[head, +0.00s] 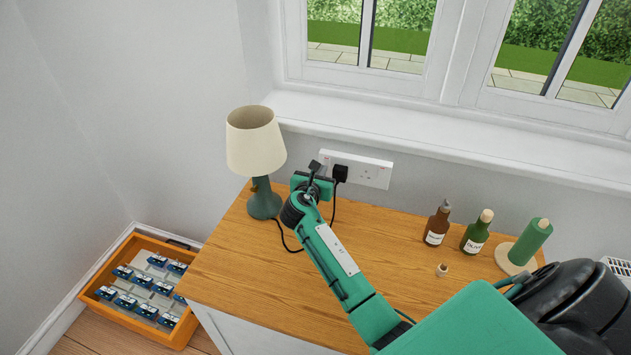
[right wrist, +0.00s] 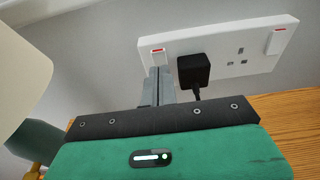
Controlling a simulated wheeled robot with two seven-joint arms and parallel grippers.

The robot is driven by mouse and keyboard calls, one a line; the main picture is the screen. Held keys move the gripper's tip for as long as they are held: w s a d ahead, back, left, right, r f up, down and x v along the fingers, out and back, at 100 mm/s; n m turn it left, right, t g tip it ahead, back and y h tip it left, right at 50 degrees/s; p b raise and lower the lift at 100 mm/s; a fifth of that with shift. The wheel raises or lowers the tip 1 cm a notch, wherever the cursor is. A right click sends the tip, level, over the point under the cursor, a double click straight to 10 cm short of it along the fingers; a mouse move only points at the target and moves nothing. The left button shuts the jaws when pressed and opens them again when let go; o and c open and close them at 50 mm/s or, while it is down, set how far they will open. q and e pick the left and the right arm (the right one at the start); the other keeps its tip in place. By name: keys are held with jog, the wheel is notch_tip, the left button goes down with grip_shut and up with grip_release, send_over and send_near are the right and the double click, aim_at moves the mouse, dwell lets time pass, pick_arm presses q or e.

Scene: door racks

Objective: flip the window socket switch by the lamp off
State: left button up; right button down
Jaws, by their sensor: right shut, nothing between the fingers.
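The white double window socket (head: 372,172) is on the wall below the window sill, to the right of the lamp (head: 256,146). In the right wrist view the socket plate (right wrist: 222,48) has a switch with a red mark (right wrist: 157,52) at its left end and another (right wrist: 277,42) at its right end. A black plug (right wrist: 195,72) sits in the left outlet. My right gripper (head: 314,166) is shut and empty, its fingertips (right wrist: 158,76) just below the left switch; I cannot tell whether they touch it. My left gripper is not in view.
The wooden cabinet top (head: 258,262) lies under my arm. Two bottles (head: 437,224) (head: 477,232), a small knob-like item (head: 441,270) and a green roll on a stand (head: 528,243) stand to the right. An orange tray (head: 124,315) is on the floor at left.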

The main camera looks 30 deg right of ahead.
aim_at(327, 163)
jog(key=shift+w+d+r, duration=0.15)
jog(key=shift+w+d, duration=0.45)
jog(key=shift+d, duration=0.1)
jog(key=shift+r+p, duration=0.1)
jog(key=shift+p, duration=0.2)
jog(key=shift+w+d+r+p, duration=0.2)
jog(key=shift+r+p, duration=0.1)
jog(key=shift+p, duration=0.75)
jog(key=shift+f+y, duration=0.3)
jog(key=shift+y, duration=0.1)
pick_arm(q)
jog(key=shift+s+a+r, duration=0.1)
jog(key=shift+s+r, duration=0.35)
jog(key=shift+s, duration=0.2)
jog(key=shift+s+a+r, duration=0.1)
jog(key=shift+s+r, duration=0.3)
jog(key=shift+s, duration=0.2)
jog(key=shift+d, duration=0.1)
